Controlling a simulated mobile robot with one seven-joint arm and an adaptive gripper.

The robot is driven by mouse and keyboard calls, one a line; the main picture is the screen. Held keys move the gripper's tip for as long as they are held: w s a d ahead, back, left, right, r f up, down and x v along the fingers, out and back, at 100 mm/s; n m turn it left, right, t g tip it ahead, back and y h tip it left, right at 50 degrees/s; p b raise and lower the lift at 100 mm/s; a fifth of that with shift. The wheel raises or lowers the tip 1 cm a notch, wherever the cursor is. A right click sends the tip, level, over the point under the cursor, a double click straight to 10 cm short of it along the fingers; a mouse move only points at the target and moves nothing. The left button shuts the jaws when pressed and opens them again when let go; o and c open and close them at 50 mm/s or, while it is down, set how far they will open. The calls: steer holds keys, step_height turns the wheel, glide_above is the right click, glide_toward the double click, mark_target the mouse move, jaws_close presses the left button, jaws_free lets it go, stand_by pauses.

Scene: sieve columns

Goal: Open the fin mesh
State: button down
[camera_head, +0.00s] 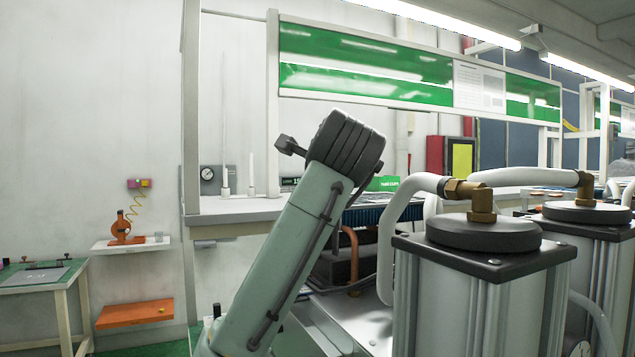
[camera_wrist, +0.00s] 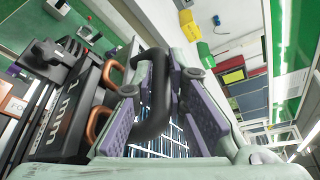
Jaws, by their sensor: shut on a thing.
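My gripper (camera_wrist: 158,92) shows in the wrist view with its two purple-padded fingers on either side of a dark curved handle (camera_wrist: 155,112). It is shut on this handle. Behind the handle and between the fingers lies a blue and white finned grid, which looks like the fin mesh (camera_wrist: 172,143). In the head view a dark blue finned strip (camera_head: 369,214) shows behind my pale green arm, partly covered by a white hose. My gripper is hidden in the head view. I cannot tell how far the mesh is open.
Grey cylinders in square frames (camera_head: 480,290) stand at the right, with white hoses (camera_head: 400,225) and brass fittings close to my arm. Copper pipes (camera_wrist: 100,115) and a black unit (camera_wrist: 70,105) lie left of the gripper in the wrist view. A workbench (camera_head: 235,208) stands behind.

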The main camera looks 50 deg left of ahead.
stand_by(0.3)
steer(key=shift+w+d+r, duration=0.1)
steer(key=shift+w+r, duration=0.05)
steer(key=shift+r, duration=0.65)
steer(key=w+d+r+m, duration=0.1)
steer(key=w+r, duration=0.2)
steer(key=r, duration=0.2)
steer(key=w+d+r+m+g, duration=0.1)
steer(key=w+r, duration=0.2)
steer(key=r, duration=0.3)
steer(key=shift+w+r, duration=0.15)
steer(key=shift+w, duration=0.05)
steer(key=shift+a, duration=0.1)
steer(key=c, duration=1.9)
jaws_free()
